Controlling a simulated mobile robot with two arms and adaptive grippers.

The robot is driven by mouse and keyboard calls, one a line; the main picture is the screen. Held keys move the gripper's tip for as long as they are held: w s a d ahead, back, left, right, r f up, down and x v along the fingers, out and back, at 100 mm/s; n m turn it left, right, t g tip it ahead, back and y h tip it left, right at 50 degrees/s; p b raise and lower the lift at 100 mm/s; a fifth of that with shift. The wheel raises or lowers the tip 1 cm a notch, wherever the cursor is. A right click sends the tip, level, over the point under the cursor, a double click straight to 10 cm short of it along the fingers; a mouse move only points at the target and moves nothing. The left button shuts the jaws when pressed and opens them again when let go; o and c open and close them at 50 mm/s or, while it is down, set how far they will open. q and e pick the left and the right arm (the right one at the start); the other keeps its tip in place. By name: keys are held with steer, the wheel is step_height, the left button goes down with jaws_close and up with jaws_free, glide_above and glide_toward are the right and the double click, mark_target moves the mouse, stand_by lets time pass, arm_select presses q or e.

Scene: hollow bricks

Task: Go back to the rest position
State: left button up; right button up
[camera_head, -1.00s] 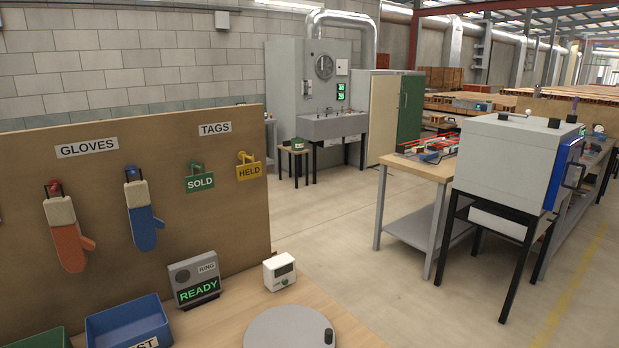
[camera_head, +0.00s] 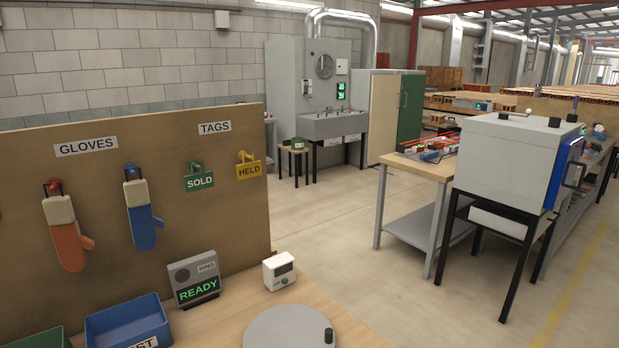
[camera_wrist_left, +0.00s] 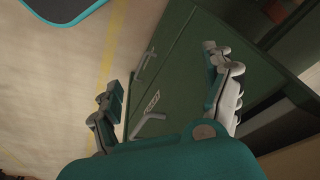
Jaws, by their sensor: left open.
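My left gripper (camera_wrist_left: 168,90) shows in the left wrist view with its two fingers spread wide apart. It is open and nothing is between the fingers. Past the fingers is a dark green surface (camera_wrist_left: 178,75) with a handle and a small white label. The fingers appear apart from that surface. Neither gripper shows in the head view. My right gripper is in no view.
In the head view, a bench (camera_head: 235,320) holds a blue bin (camera_head: 128,318), a READY display (camera_head: 195,279), a white timer box (camera_head: 279,271) and a grey disc (camera_head: 290,328). A grey box furnace (camera_head: 508,160) stands on the right. Open floor (camera_head: 330,225) lies between.

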arm_select(q)
steer(key=s+f+g, duration=0.1)
steer(key=s+f, duration=0.2)
steer(key=f, duration=0.5)
steer(key=s+f, duration=0.3)
steer(key=f, duration=0.5)
steer(key=s+a+f, duration=0.3)
steer(key=s+f, duration=0.7)
steer(key=s, duration=0.3)
steer(key=shift+s+a+g, duration=0.15)
steer(key=shift+s+g, duration=0.05)
steer(key=shift+g, duration=0.2)
